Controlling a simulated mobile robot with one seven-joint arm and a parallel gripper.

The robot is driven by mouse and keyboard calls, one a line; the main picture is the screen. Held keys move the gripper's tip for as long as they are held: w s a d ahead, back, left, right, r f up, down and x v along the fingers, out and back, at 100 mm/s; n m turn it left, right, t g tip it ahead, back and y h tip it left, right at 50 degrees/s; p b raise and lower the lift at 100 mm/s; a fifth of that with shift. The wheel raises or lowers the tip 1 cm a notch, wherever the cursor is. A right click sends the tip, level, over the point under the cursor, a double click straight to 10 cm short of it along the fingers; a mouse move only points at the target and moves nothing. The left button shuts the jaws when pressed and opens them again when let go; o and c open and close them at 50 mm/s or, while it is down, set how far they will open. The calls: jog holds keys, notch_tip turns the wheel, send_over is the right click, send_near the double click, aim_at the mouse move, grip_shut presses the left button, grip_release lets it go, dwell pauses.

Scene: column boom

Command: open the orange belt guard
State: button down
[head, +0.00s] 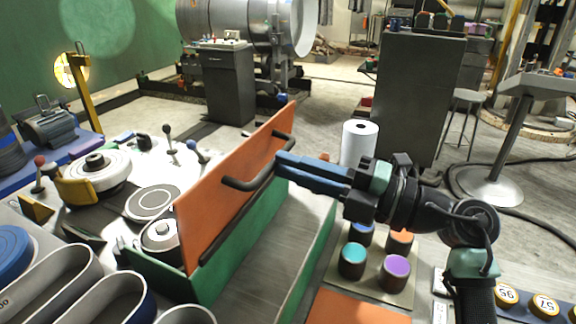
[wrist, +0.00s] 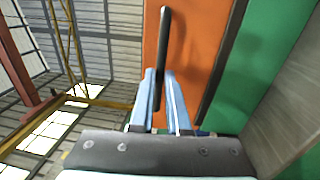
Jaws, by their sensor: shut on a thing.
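The orange belt guard (head: 225,195) is a long flat panel standing steeply raised along the left side of a green housing (head: 235,260). A dark bar runs along its lower edge. Its black bar handle (head: 240,184) is on the face toward my arm. My gripper (head: 284,169) is shut on the handle, with blue fingers reaching in from the right. In the wrist view, the fingers (wrist: 160,88) lie on both sides of the handle (wrist: 163,40), with the orange panel (wrist: 184,60) behind. The fingers hide part of the handle in the head view.
Left of the guard is a white surface with a round plate (head: 152,202), levers and a white wheel (head: 97,168). Right of the housing stand a white roll (head: 358,143) and several colored-top knobs (head: 395,272). An orange panel (head: 358,308) lies in front.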

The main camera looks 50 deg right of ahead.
jog(key=shift+a+f, duration=0.1)
jog(key=shift+f, duration=0.55)
jog(key=c, duration=0.9)
grip_release()
jog(key=shift+w, duration=0.2)
jog(key=shift+s+r, duration=0.1)
jog(key=shift+r, duration=0.1)
